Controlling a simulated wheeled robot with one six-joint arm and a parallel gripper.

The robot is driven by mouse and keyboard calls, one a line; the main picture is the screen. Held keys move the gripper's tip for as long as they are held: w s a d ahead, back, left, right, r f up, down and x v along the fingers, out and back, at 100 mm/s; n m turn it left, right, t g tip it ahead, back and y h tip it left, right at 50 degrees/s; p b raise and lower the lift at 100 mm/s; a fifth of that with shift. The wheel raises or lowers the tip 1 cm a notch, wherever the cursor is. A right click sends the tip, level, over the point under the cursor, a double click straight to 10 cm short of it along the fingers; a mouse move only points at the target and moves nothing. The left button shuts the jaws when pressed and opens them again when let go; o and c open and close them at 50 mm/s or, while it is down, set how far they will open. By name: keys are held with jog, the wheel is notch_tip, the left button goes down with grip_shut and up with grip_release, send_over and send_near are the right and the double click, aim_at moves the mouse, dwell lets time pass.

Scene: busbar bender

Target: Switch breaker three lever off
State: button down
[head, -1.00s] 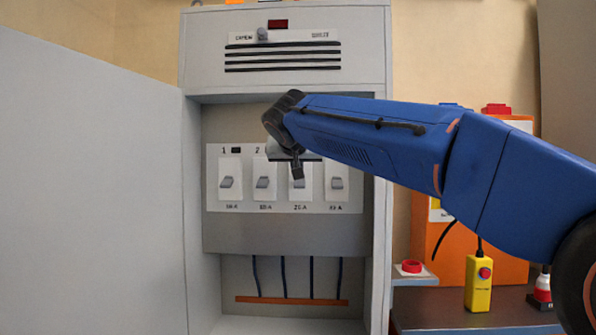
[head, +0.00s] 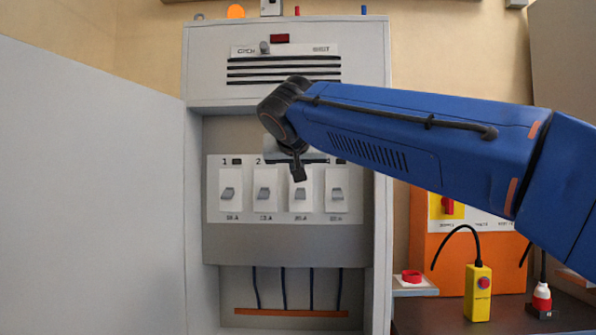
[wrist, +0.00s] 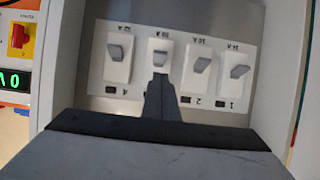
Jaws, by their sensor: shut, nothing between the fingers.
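The breaker panel (head: 247,216) holds a row of white breakers with grey levers inside the open cabinet. The breaker three lever (head: 300,193) is third from the left in the head view, just below my gripper (head: 299,174). The wrist view shows the row upside down, with the breaker three lever (wrist: 160,58) second from the left. My gripper (wrist: 160,82) is shut and empty, its tip at that lever's near end in the picture. I cannot tell whether they touch. My gripper hides the number three label.
Breaker two (head: 265,190) and breaker four (head: 337,191) stand close on either side. The open cabinet door (head: 95,190) fills the left. A yellow button box (head: 478,293) and a red button (head: 411,276) are at the lower right.

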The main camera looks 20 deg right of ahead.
jog(key=shift+s+a+f, duration=0.15)
jog(key=shift+s+a, duration=0.05)
jog(key=shift+s, duration=0.4)
jog(key=shift+s+a+f, duration=0.1)
jog(key=shift+s+a, duration=0.05)
jog(key=shift+s, duration=0.45)
jog(key=s+d+f+n+g+y, duration=0.15)
jog(key=s+d+f, duration=0.25)
jog(key=s+f, duration=0.55)
jog(key=s+d+f+n+g, duration=0.1)
jog(key=s+d+f+g, duration=0.3)
jog(key=f, duration=1.1)
jog(key=s+f+g+y, duration=0.1)
jog(key=s+f, duration=0.7)
jog(key=f, duration=0.4)
jog(key=s+d+f+n+g+y, duration=0.1)
jog(key=s+f, duration=0.7)
jog(key=f, duration=0.4)
jog(key=shift+s+d+f, duration=0.2)
jog(key=shift+s, duration=0.15)
